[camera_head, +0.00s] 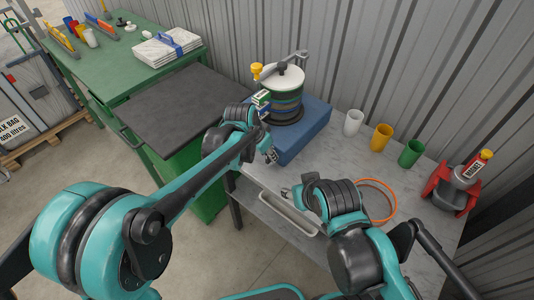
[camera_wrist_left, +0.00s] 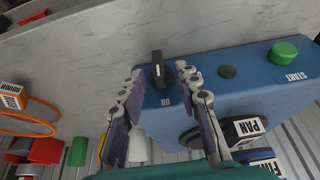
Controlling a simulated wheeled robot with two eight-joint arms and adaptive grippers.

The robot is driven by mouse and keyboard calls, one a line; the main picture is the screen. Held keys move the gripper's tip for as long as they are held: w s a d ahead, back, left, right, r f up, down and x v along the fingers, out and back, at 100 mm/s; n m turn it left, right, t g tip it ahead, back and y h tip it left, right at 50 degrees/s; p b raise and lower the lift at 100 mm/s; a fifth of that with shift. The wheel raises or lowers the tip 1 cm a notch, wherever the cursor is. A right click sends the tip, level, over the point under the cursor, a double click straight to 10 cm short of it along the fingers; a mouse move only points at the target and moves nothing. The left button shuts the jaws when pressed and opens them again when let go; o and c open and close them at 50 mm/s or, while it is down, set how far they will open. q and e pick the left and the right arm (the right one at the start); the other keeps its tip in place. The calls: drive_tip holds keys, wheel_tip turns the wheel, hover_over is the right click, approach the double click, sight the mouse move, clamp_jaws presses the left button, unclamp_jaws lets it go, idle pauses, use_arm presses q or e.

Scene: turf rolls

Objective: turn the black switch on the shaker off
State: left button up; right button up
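The shaker has a blue base (camera_head: 302,145) on the grey bench, with a stack of round sieves (camera_head: 285,100) on top. The black switch (camera_wrist_left: 157,66) is an upright lever on the base's front in the left wrist view. The word ON shows just below it there; no OFF label is visible. My left gripper (camera_wrist_left: 159,82) is open, with one finger on each side of the switch and a gap on both sides. In the head view my left gripper (camera_head: 271,155) is at the base's front left side. My right gripper (camera_head: 286,192) hangs near the bench front; its finger state is unclear.
A green START button (camera_wrist_left: 284,52) and a dark round knob (camera_wrist_left: 228,71) sit on the same panel. White (camera_head: 353,122), yellow (camera_head: 381,137) and green cups (camera_head: 411,152) stand to the right. An orange ring (camera_head: 385,186) and a red-grey device (camera_head: 455,188) lie further right.

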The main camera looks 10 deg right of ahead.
use_arm(q)
drive_tip(key=shift+a, duration=0.1)
clamp_jaws()
